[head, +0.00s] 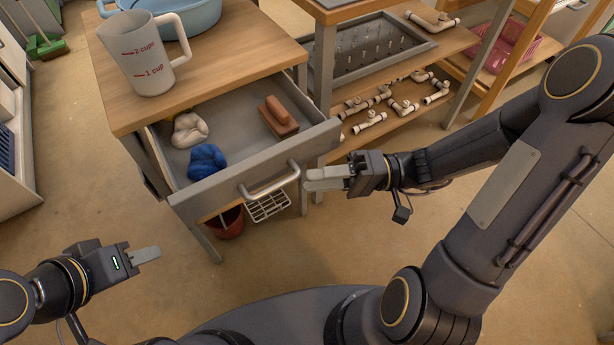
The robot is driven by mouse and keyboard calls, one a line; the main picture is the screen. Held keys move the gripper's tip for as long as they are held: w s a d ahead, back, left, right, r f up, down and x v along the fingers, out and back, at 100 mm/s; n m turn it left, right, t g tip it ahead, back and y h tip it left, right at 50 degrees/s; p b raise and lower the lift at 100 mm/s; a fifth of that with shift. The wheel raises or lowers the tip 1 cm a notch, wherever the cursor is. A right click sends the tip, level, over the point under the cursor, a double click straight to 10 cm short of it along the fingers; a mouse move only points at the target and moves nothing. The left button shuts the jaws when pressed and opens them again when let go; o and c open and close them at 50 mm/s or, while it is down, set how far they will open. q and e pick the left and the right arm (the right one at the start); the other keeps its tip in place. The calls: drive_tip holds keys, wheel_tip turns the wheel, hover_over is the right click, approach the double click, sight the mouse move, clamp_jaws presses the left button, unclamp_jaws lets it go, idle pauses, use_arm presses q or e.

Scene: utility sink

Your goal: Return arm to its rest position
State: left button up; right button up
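My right gripper (312,179) is just right of the metal handle (270,182) of an open drawer (232,190). Its two pale fingers lie together with nothing visible between them. I cannot tell whether a fingertip touches the drawer front. My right arm reaches in from the right edge. My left gripper (157,253) is low at the left, over the floor and away from the furniture. Its fingers overlap in this view, so its opening is hidden.
The drawer holds a blue cloth-like lump (207,161), a pale lump (190,129) and a brown brush-like block (278,117). A measuring cup (146,58) and blue basin (190,15) stand on the wooden top. A red bucket (228,225) is below. Pipe fittings (404,108) lie on the right shelf.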

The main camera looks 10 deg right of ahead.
idle(0.5)
drive_tip(key=s+d+n+g+h, duration=0.1)
drive_tip(key=s+g+h, duration=0.1)
drive_tip(key=s+h, duration=0.6)
drive_tip(key=d+m+t+h, duration=0.3)
drive_tip(key=d+t+h, duration=0.3)
drive_tip(key=d+h, duration=0.15)
wheel_tip(320, 180, up, 28)
drive_tip(key=p, duration=2.7)
drive_tip(key=shift+d+m, duration=0.3)
drive_tip(key=shift+d, duration=0.1)
drive_tip(key=shift+y, duration=0.25)
